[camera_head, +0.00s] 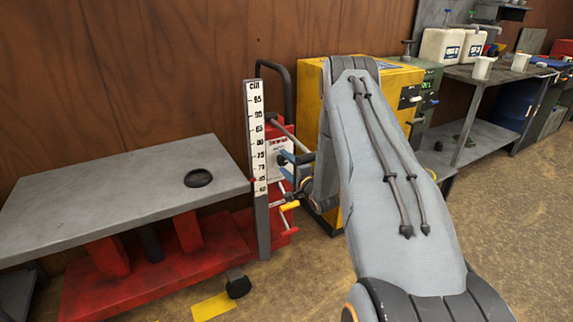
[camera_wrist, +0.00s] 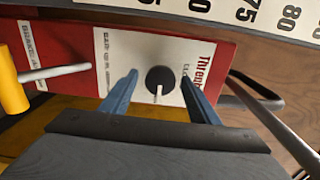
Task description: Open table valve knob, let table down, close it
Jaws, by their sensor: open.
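The lift table (camera_head: 110,190) has a grey top with a round black pad and stands raised over its red base at the left. Its black valve knob (camera_wrist: 159,79) has a white pointer mark pointing down in the wrist view. The knob sits on a white label plate (camera_wrist: 117,55) on a red panel. My gripper (camera_wrist: 160,76) is open, with one blue finger on each side of the knob and a gap visible to both. In the head view, my gripper (camera_head: 284,165) is at the red panel, where the knob cannot be made out.
A white height scale (camera_head: 257,130) stands between table and panel. A yellow-handled lever (camera_head: 290,206) sticks out below my gripper and shows at the left in the wrist view (camera_wrist: 10,82). A yellow cabinet (camera_head: 390,95) stands behind my arm. Floor at the right is clear.

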